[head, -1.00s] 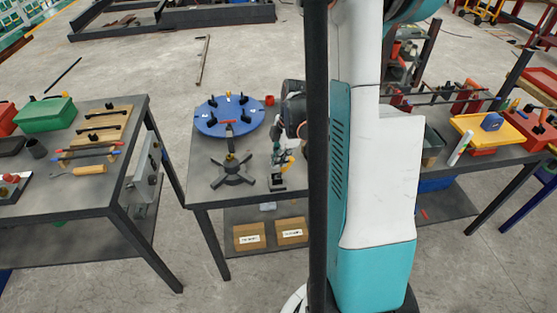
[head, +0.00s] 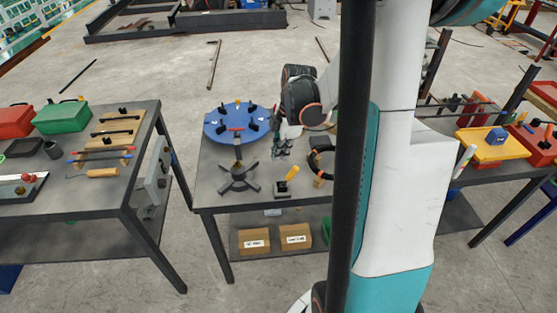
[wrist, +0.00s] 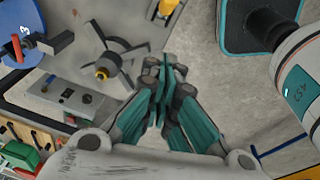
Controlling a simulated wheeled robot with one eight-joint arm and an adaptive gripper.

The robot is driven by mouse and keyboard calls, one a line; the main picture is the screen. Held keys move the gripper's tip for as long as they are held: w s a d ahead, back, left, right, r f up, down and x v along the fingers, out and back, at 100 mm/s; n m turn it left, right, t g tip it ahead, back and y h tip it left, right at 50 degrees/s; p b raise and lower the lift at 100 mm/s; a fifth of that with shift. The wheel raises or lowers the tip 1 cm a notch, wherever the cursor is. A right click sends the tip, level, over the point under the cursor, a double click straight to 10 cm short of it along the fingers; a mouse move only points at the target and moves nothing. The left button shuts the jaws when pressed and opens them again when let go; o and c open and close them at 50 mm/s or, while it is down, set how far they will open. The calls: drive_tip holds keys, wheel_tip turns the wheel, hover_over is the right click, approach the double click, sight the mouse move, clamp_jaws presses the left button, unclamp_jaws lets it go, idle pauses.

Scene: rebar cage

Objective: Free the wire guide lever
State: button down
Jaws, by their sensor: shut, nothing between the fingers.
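I take the yellow-handled lever (head: 291,174) on a small dark base to be the wire guide lever; it stands near the right part of the middle bench and leans right. In the wrist view its yellow part (wrist: 167,6) shows only at the top edge. My gripper (head: 281,153) is shut and empty, above the bench and behind the lever in the head view, apart from it. The wrist view shows the shut teal fingers (wrist: 160,72) close up. A dark spoked piece with a brass hub (head: 238,178) sits left of the lever.
A blue disc (head: 222,124) with black knobs lies behind the spoked piece. A dark ring with orange marks (head: 312,160) is just right of the lever, partly hidden by my column. Two cardboard boxes (head: 254,241) sit on the lower shelf. The bench's front left is clear.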

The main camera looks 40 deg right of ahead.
drive_tip(key=shift+s+d+r+p, duration=0.15)
drive_tip(key=shift+r, duration=0.65)
drive_tip(key=shift+s+d+r+p, duration=0.1)
drive_tip(key=shift+r+p, duration=0.05)
drive_tip(key=shift+r, duration=0.6)
